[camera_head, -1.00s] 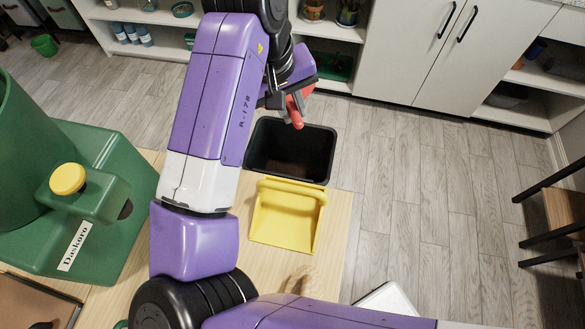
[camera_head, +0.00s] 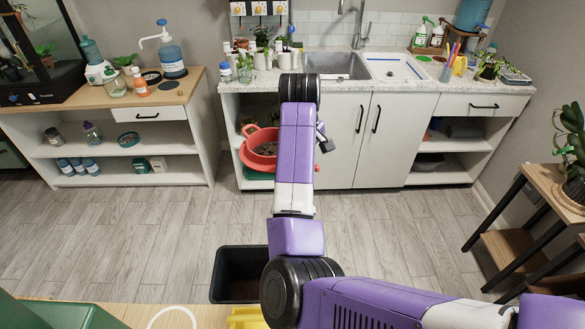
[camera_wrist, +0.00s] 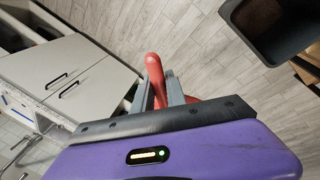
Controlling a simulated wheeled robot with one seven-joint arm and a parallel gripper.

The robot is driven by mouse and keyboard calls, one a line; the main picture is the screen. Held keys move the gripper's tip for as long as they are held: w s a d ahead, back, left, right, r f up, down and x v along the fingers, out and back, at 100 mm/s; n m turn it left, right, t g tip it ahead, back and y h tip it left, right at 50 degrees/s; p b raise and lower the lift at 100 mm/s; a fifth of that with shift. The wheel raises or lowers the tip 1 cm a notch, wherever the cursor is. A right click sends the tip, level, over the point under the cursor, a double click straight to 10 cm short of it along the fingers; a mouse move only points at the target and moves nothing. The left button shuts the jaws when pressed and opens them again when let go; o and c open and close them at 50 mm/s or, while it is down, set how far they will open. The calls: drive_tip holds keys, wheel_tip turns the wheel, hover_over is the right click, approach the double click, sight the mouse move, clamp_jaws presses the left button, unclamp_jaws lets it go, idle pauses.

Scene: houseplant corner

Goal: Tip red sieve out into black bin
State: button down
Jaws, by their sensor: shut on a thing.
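The red sieve (camera_head: 262,142) shows left of my raised arm in the head view, with greyish-brown lumps inside. It looks roughly upright, and the arm hides its right side. In the wrist view my gripper (camera_wrist: 157,90) is shut on the sieve's red handle (camera_wrist: 154,68); the jaws hide most of the bowl. The bin also shows at upper right in the wrist view (camera_wrist: 256,28).
A yellow scoop (camera_head: 247,318) lies at the near table edge (camera_head: 120,312), partly hidden by my arm. White cabinets with a sink (camera_head: 335,66) stand along the back. A low shelf unit (camera_head: 150,180) is at left, a plant stand (camera_head: 545,195) at right. Open floor lies between.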

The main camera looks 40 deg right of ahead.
wheel_tip(320, 180, down, 9)
drive_tip(key=n+t+y+p, duration=0.1)
drive_tip(key=n+p, duration=0.4)
drive_tip(key=n, duration=0.2)
drive_tip(key=a+f+n+t+y+b, duration=0.1)
drive_tip(key=a+f+n+t+b, duration=0.3)
drive_tip(key=a+n+t, duration=0.4)
drive_tip(key=w+a, duration=0.1)
drive_tip(key=a, duration=0.2)
drive_tip(key=shift+f+n+t+b, duration=0.3)
drive_tip(key=shift+f+t+b, duration=0.05)
drive_tip(key=shift+t, duration=0.05)
drive_tip(key=shift+s+a+r+t+b, duration=0.15)
drive_tip(key=shift+t+b, duration=0.35)
drive_tip(key=shift+b, duration=0.55)
drive_tip(key=t+b, duration=0.2)
drive_tip(key=b, duration=0.4)
drive_tip(key=s+t+b, duration=0.1)
drive_tip(key=t+b, duration=0.1)
drive_tip(key=b, duration=0.5)
drive_tip(key=shift+s+a+b, duration=0.1)
drive_tip(key=shift+s+b, duration=0.2)
